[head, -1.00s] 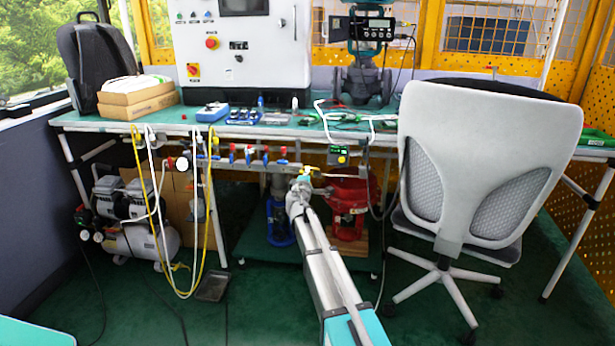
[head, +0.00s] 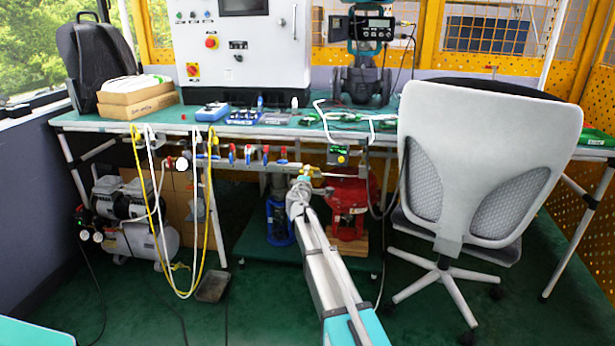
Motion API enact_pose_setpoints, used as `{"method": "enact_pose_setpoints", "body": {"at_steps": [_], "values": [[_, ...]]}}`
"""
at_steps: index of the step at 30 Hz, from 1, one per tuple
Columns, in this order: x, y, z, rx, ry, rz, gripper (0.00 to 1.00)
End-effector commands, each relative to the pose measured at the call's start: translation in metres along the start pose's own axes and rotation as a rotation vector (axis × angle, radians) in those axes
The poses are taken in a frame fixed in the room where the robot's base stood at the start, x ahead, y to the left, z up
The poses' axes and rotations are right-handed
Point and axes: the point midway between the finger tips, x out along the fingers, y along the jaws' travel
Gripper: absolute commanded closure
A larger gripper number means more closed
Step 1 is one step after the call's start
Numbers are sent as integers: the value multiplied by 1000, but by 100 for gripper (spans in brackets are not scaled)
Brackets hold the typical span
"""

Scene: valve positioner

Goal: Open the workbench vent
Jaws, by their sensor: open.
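The workbench (head: 185,121) has a green top and pale legs. A metal pipe manifold (head: 222,163) runs under its front edge, with several small red and blue valve handles (head: 249,153). At its right end a small yellow valve part (head: 307,171) shows, partly hidden by my gripper; I cannot tell which valve is the vent or how its handle is turned. My gripper (head: 303,180) is open at the end of my outstretched arm, right at this yellow part. I cannot tell whether they touch.
An office chair (head: 475,150) stands close on the right. Yellow and white hoses (head: 199,220) hang at the left, by a compressor (head: 140,240). Below the manifold are a red device (head: 347,205) and a blue one (head: 279,222).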

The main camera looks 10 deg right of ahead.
Motion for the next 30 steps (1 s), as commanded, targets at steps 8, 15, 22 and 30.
{"method": "enact_pose_setpoints", "body": {"at_steps": [8, 15, 22, 30], "values": [[-10, 0, 0, 0, 1, 0, 51], [-39, 0, 1, 0, 1, 0, 51], [-77, 0, 1, 0, 1, 0, 51], [-111, 0, 1, 0, 1, -1, 51]]}}
